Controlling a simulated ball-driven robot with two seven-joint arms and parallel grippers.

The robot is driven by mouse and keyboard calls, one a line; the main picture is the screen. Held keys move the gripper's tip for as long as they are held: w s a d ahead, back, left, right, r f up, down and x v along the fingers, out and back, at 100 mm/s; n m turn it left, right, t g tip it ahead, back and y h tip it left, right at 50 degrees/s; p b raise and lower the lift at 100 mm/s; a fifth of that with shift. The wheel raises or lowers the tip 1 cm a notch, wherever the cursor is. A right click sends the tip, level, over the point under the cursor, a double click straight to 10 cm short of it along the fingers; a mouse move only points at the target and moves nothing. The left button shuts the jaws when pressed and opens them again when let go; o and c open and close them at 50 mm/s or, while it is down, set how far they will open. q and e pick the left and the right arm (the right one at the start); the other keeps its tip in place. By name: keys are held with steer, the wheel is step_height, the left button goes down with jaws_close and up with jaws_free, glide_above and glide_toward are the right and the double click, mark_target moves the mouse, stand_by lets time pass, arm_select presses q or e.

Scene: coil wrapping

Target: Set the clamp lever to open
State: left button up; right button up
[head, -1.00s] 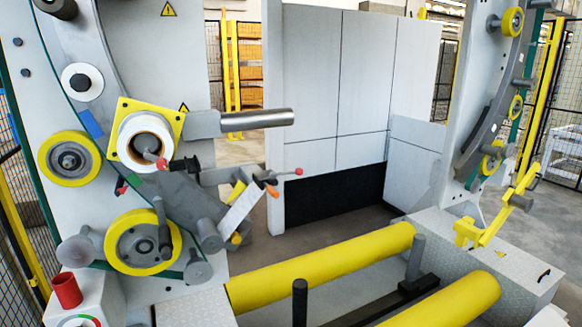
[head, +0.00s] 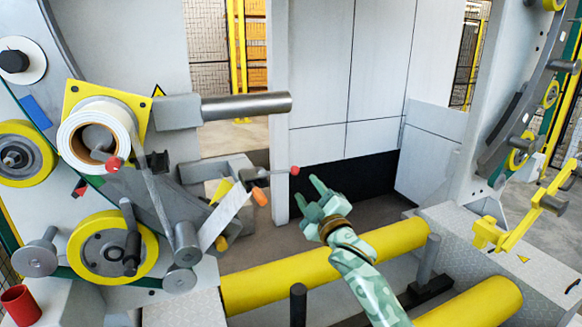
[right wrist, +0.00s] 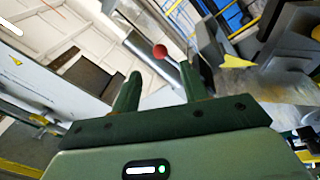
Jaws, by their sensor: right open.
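The clamp lever is a thin rod with a red ball knob (head: 295,170), pointing right from a grey clamp (head: 225,178) below the horizontal grey bar. An orange tip (head: 260,196) and a white strip sit just below it. My right gripper (head: 306,189) is open and empty, just right of and slightly below the knob in the head view. In the right wrist view the red knob (right wrist: 160,51) shows between and beyond the two green fingertips (right wrist: 160,72); whether they touch it I cannot tell. My left gripper is out of view.
A white tape roll (head: 92,135) on a yellow plate has another red knob (head: 113,163). The grey bar (head: 245,106) sticks out above the clamp. Yellow rollers (head: 325,267) lie below my right arm. A yellow bracket (head: 525,215) stands at right.

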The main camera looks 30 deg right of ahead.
mark_target(295, 172)
steer(key=b+x, duration=0.2)
steer(key=x, duration=0.9)
steer(key=shift+w, duration=0.2)
jaws_close()
